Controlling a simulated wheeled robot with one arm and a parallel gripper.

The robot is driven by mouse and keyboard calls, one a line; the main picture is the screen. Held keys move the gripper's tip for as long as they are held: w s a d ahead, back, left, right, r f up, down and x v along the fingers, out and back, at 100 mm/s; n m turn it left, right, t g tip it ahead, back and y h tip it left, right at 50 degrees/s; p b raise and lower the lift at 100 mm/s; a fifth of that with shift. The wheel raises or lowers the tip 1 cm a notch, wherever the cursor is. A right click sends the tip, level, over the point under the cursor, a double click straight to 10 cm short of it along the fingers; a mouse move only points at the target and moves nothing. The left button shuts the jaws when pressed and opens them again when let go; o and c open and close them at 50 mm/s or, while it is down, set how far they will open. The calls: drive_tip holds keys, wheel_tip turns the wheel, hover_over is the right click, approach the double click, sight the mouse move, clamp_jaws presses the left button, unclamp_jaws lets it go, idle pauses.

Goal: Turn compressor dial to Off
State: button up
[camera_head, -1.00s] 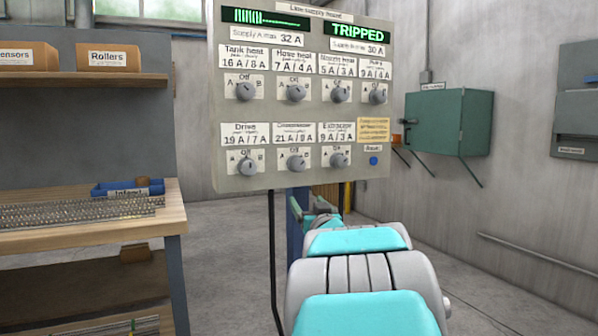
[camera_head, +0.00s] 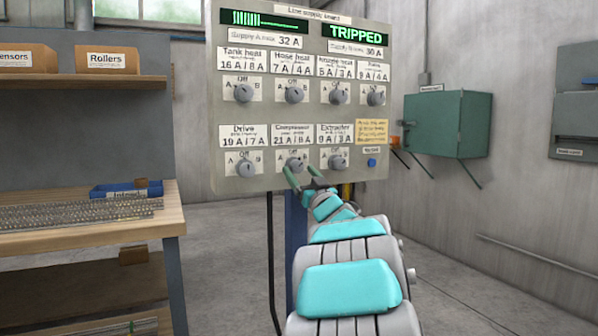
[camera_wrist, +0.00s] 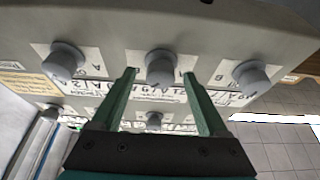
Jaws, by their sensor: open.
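The supply board (camera_head: 222,110) has two rows of grey round dials, each with Off above and A and B at the sides. The compressor dial (camera_head: 295,164) is the middle one of the lower row. My gripper (camera_head: 301,171) has two green fingers, apart and empty, just below and in front of this dial. In the wrist view, inverted, the compressor dial (camera_wrist: 160,67) appears between the fingertips of my gripper (camera_wrist: 160,76). Whether the fingers touch it I cannot tell. Its pointer direction is too small to read surely.
The drive dial (camera_head: 246,168) and extractor dial (camera_head: 337,161) flank it closely. A blue button (camera_head: 372,162) is at lower right. The right display (camera_head: 356,32) reads TRIPPED. A workbench (camera_head: 150,222) stands left; a green wall box (camera_head: 450,123) hangs right.

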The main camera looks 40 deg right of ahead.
drive_tip(key=shift+w+d+r, duration=0.1)
drive_tip(key=shift+w+r, duration=0.2)
drive_tip(key=shift+w, duration=0.3)
clamp_jaws()
